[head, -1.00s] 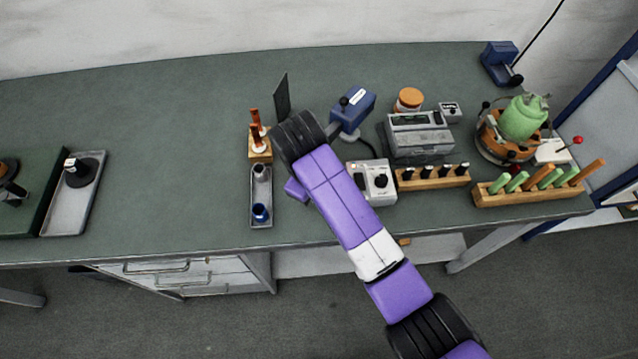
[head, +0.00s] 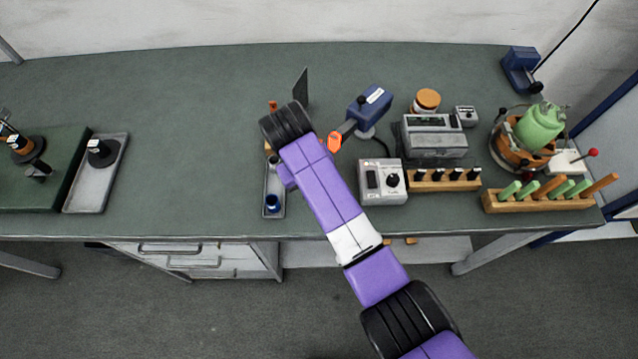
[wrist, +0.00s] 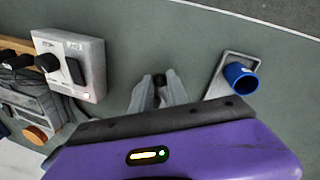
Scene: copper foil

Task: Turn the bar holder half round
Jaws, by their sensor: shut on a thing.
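My gripper is mostly hidden under the purple arm in the head view. In the wrist view my gripper (wrist: 162,84) has its grey fingers shut on a small dark, round-ended thing (wrist: 160,79). I cannot tell whether this is part of the bar holder. In the head view a copper-coloured upright bar (head: 272,105) shows just behind my wrist. The wooden block around it is almost wholly covered by the wrist.
A grey control box (head: 383,183) stands right of the arm, with a blue device (head: 370,108) and an orange piece (head: 334,142) behind it. Wooden racks (head: 443,185) and (head: 545,203) stand further right. A thin dark plate (head: 300,87) stands behind. The bench's left middle is clear.

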